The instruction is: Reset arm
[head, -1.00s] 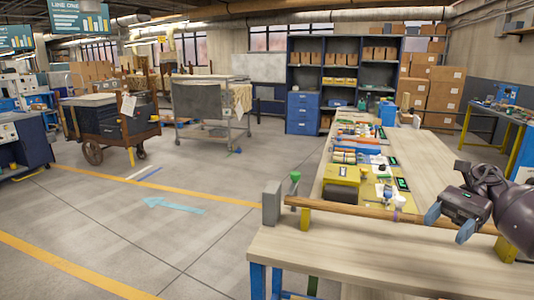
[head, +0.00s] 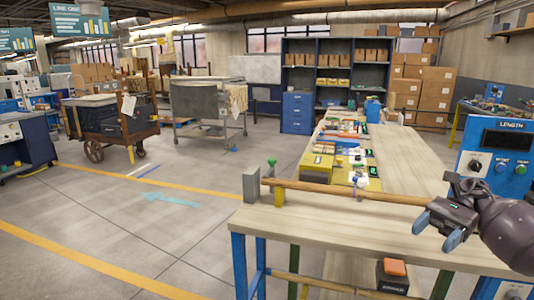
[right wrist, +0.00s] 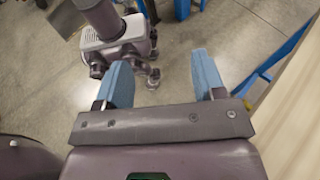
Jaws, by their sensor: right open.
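My right gripper (head: 436,231) is in the lower right of the head view, over the bench's right part. Its two blue fingers are apart with nothing between them. In the right wrist view the right gripper (right wrist: 160,62) also shows open and empty, with grey floor beyond the fingers. A wooden rod (head: 335,191) lies across the bench top (head: 330,225). The rod's right end is hidden behind the gripper. My left gripper is not in view.
A grey block (head: 250,185) stands at the rod's left end. A blue LENGTH panel (head: 497,160) stands behind my right arm. Yellow trays (head: 317,167) with tools lie along the far bench. A box with an orange top (head: 394,270) sits below the bench top. Floor to the left is open.

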